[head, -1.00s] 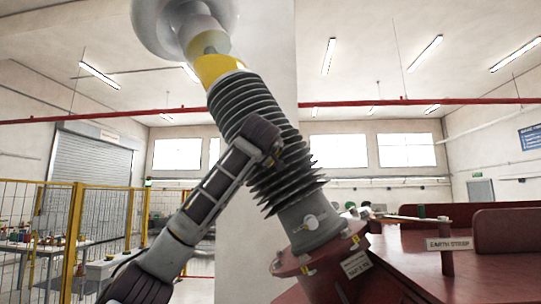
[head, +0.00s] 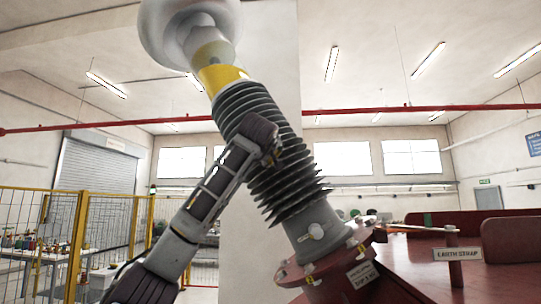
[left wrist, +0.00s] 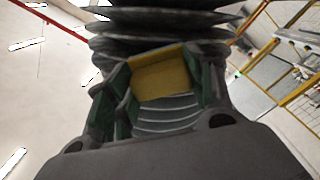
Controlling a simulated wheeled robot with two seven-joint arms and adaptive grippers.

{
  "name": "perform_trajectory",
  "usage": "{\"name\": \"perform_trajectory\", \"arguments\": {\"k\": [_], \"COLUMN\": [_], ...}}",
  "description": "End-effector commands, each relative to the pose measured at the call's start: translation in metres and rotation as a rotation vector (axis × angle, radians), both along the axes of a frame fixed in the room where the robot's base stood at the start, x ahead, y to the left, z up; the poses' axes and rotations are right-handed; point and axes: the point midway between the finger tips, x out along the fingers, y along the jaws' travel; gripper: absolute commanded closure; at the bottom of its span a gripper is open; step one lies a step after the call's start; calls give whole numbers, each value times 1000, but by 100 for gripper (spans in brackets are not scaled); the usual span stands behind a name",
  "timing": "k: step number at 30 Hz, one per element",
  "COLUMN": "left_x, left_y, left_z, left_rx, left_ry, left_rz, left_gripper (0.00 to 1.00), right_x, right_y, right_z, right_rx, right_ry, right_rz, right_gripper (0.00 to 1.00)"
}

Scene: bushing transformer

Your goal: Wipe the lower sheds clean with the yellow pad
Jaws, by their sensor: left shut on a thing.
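The bushing's stack of dark grey sheds (head: 290,185) leans up and to the left from a red flange (head: 320,262). My left gripper (head: 275,155) is against the sheds at about the middle of the stack. In the left wrist view the left gripper (left wrist: 158,85) is shut on the yellow pad (left wrist: 160,72), whose face shows between the green-lined fingers. Dark sheds (left wrist: 160,22) lie just beyond the pad; whether it touches them I cannot tell. In the head view the pad is hidden behind the gripper. My right gripper is not in view.
A yellow band (head: 220,78) and a round metal top (head: 188,30) cap the bushing. An earth strap sign (head: 457,254) stands on the red tank (head: 410,270) at right. A yellow mesh fence (head: 100,235) stands at left.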

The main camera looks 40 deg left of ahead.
Motion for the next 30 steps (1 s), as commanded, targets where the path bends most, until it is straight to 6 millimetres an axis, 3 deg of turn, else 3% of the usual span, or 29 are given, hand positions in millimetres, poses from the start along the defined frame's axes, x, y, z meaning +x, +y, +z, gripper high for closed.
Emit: {"name": "perform_trajectory", "arguments": {"k": [21, 30], "left_x": [7, 8], "left_y": [-13, -15], "left_z": [-28, -30], "left_rx": [0, 0], "left_ry": [1, 1], "left_rz": [1, 1], "left_gripper": [66, 66], "right_x": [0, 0], "right_y": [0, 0], "right_z": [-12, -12], "right_rx": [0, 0], "right_ry": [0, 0], "right_rz": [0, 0], "right_gripper": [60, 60]}}
